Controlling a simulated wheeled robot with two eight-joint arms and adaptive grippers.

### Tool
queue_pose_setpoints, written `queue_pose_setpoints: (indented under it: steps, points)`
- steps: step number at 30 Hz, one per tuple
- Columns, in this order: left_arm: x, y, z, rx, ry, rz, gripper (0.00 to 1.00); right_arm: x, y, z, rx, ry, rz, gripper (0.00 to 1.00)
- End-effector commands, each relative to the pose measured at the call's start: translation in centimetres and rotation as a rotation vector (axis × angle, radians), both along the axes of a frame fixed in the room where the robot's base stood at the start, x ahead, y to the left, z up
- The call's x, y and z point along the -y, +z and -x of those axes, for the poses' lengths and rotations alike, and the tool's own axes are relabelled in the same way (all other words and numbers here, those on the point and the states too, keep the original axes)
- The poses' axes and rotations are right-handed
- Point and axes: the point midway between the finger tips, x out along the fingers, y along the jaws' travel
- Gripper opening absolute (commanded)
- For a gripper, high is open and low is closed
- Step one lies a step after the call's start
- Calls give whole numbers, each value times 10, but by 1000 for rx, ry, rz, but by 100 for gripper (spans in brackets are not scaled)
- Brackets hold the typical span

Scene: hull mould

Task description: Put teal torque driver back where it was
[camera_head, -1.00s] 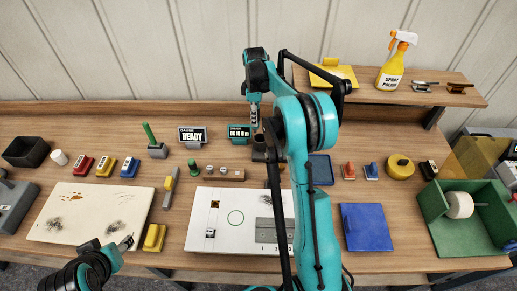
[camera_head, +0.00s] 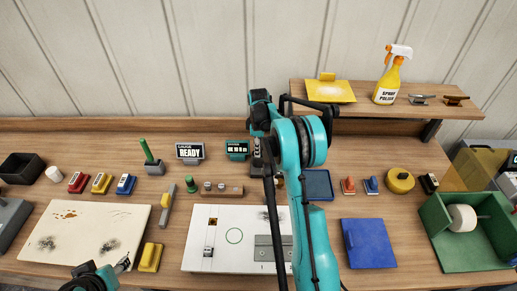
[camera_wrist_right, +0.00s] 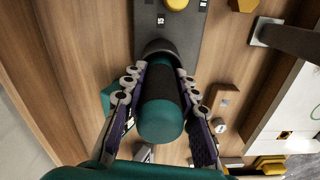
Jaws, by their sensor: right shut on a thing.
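The teal torque driver (camera_wrist_right: 162,118) has a teal end and a dark grip band. In the right wrist view it lies between the two fingers of my right gripper (camera_wrist_right: 163,100), which is shut on it. Its far end meets a dark round socket (camera_wrist_right: 160,47) on a grey stand (camera_wrist_right: 183,24); I cannot tell how deep it sits. In the head view my right gripper (camera_head: 257,158) is low over the stand, beside the teal counter display (camera_head: 237,149), and my arm hides most of the driver. My left gripper (camera_head: 122,264) is at the lower left, empty; its jaw opening is unclear.
A gauge display (camera_head: 190,152) and a wooden block with knobs (camera_head: 222,190) stand left of the stand. A blue tray (camera_head: 318,184) is to its right. A white board (camera_head: 200,255) lies in front. A raised shelf (camera_head: 350,107) is at the back right.

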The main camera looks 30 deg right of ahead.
Motion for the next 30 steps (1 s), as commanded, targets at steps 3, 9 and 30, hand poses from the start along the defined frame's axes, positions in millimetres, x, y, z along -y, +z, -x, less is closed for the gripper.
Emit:
queue_pose_setpoints:
  steps: [3,9,30]
  points:
    - [0,-1,0,0,0,0,48,0,0,0,0,0,0,3]
    - [0,-3,0,0,0,0,48,0,-3,0,0,0,0,49]
    - [0,9,0,0,0,0,48,0,65,0,0,0,0,49]
